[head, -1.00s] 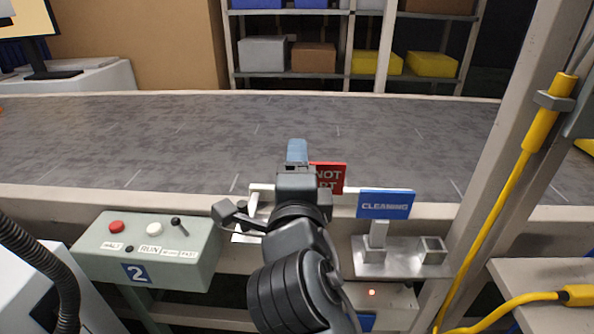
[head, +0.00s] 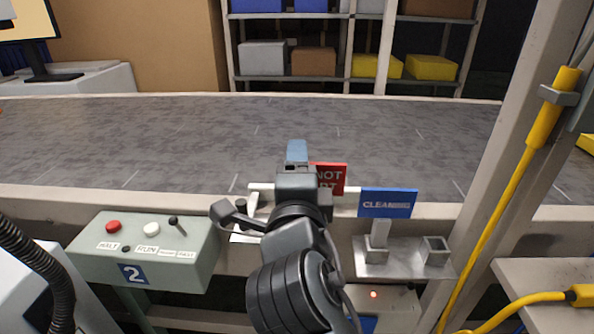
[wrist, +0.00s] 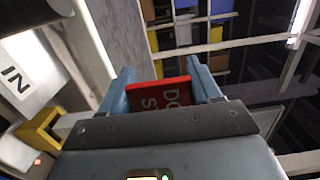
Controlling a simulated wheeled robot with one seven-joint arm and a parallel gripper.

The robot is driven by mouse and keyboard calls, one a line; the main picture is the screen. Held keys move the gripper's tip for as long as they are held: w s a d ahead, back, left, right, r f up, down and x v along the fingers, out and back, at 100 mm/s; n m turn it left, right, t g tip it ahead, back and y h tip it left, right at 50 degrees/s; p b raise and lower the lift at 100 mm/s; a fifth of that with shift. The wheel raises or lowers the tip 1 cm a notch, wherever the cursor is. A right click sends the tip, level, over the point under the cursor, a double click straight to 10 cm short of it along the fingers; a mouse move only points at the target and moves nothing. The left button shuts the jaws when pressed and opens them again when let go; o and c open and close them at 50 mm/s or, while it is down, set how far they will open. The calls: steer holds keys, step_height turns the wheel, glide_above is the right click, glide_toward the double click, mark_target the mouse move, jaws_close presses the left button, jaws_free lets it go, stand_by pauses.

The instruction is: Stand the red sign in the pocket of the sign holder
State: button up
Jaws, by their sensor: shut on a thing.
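The red sign (head: 331,178) with white lettering is partly hidden behind my gripper (head: 297,152) in the head view. In the wrist view the red sign (wrist: 168,95) lies between the two blue fingers of my gripper (wrist: 160,88), which is shut on it. The sign is held up near the conveyor's front rail. The sign holder (head: 400,265) is a metal plate at the right with two square pockets. Its left pocket holds the post of a blue "CLEANING" sign (head: 388,203). Its right pocket (head: 435,250) is empty. My gripper is left of the holder.
The conveyor belt (head: 150,140) runs across behind the gripper and is clear. A control box (head: 145,250) with buttons and a lever stands at the left. An upright post (head: 505,130) and a yellow cable (head: 490,215) stand right of the holder.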

steer(key=shift+f+b, duration=2.05)
steer(key=shift+b, duration=0.4)
steer(key=o, duration=1.2)
steer(key=shift+c, duration=0.2)
steer(key=s, duration=0.7)
steer(key=shift+s+d, duration=0.2)
steer(key=shift+s, duration=0.2)
